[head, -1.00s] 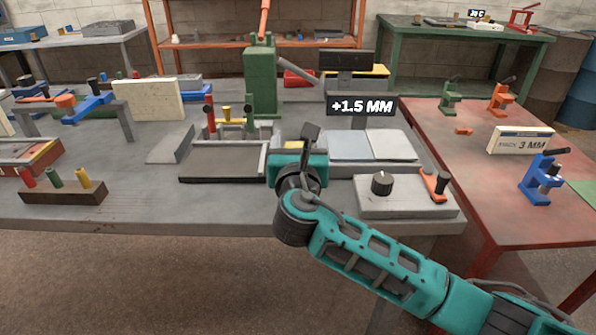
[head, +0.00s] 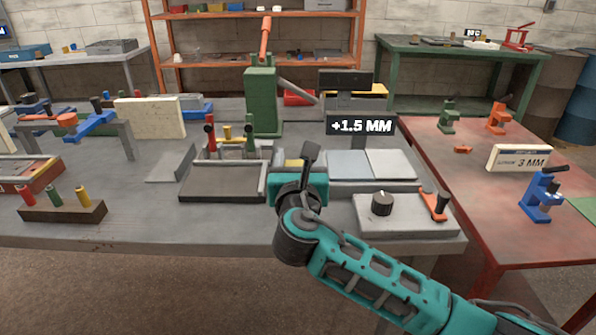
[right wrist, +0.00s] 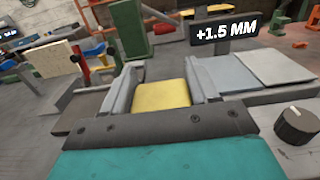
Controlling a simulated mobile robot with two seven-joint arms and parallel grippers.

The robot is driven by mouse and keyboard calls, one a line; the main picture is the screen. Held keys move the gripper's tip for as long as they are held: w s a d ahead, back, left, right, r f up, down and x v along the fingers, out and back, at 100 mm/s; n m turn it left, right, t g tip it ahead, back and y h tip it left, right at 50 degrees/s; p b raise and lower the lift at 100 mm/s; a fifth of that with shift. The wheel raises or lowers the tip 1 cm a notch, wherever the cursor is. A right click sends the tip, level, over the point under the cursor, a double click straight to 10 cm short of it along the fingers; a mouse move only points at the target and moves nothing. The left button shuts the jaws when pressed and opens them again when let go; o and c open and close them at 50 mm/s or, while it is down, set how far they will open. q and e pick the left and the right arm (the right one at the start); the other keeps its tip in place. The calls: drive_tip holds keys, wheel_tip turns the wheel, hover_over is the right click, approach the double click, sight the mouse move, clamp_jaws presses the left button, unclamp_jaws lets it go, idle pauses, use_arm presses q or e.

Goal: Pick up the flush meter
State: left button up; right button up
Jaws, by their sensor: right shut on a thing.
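My right gripper (head: 291,166) is over the grey bench, between the dark tray and the light grey plates. In the right wrist view its two grey fingers (right wrist: 165,84) are shut on a yellow block (right wrist: 160,97). A little of the yellow block also shows past the gripper in the head view; the wrist and teal body hide the rest. I cannot tell whether this block belongs to the flush meter. A black display reading "+1.5 MM" (head: 361,125) stands behind the plates, also seen in the right wrist view (right wrist: 226,30). My left gripper is not in view.
The dark tray (head: 222,184) lies left of my gripper, the light grey plates (head: 390,164) right. A control box with a black knob (head: 405,217) is near the bench's front right. A green press (head: 262,103) stands behind. The red table (head: 445,165) holds several clamps.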

use_arm(q)
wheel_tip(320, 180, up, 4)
drive_tip(key=p, duration=0.3)
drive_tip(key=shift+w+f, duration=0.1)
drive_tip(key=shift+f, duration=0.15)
use_arm(e)
wheel_tip(320, 180, up, 20)
drive_tip(key=shift+f, duration=0.2)
drive_tip(key=shift+f+b, duration=1.9)
drive_tip(key=shift+f, duration=4.2)
drive_tip(key=shift+f+b, duration=0.65)
drive_tip(key=shift+f, duration=0.3)
drive_tip(key=shift+f+b, duration=0.6)
drive_tip(key=shift+f, duration=0.95)
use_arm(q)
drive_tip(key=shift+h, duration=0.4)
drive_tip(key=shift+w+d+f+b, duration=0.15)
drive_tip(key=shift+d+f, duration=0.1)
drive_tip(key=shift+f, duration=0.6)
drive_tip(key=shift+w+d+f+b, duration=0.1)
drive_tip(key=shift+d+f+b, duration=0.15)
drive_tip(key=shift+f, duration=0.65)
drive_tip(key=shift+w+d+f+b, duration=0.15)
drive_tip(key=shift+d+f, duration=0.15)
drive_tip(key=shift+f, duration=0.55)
use_arm(e)
drive_tip(key=shift+f, duration=1.15)
drive_tip(key=shift+f, duration=0.3)
